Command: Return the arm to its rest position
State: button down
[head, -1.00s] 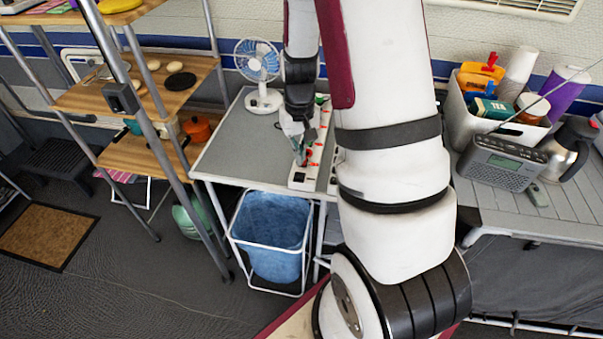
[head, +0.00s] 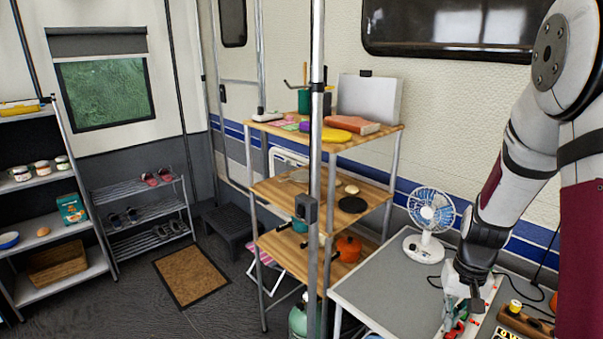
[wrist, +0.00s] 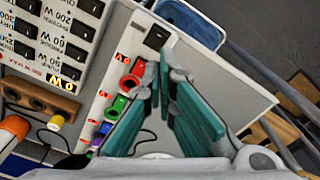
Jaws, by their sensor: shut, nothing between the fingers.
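My gripper (head: 462,305) is at the lower right of the head view, pointing down over the grey table (head: 385,283). In the wrist view my gripper (wrist: 163,75) shows teal fingers that meet at the tips, with nothing between them. Below it lies a white strip (wrist: 128,62) with a dark switch and a row of coloured pieces, red, green, blue and purple. I cannot tell the gap between the fingertips and the strip. My arm (head: 520,155) reaches down from the upper right.
A fan (head: 430,215) stands on the table close left of my gripper. A wooden shelf rack (head: 350,205) is further left. A panel with watt labels (wrist: 55,45) and a wooden block (wrist: 40,98) lie beside the strip. Floor (head: 130,310) is open near the doormat (head: 190,275).

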jog(key=s+a+r+n+t, duration=0.1)
jog(key=s+a+r, duration=0.2)
jog(key=a+r, duration=0.3)
jog(key=s+a+r+n+t, duration=0.1)
jog(key=s+a+r, duration=0.2)
jog(key=r, duration=0.5)
jog(key=s+a+r+n+t, duration=0.1)
jog(key=s+a+r, duration=0.2)
jog(key=a+r, duration=0.35)
jog(key=s+a+r+n+t, duration=0.1)
jog(key=s+r, duration=0.3)
jog(key=s, duration=0.3)
jog(key=shift+s+a+t, duration=0.25)
jog(key=shift+s+t, duration=0.15)
jog(key=shift+r, duration=0.1)
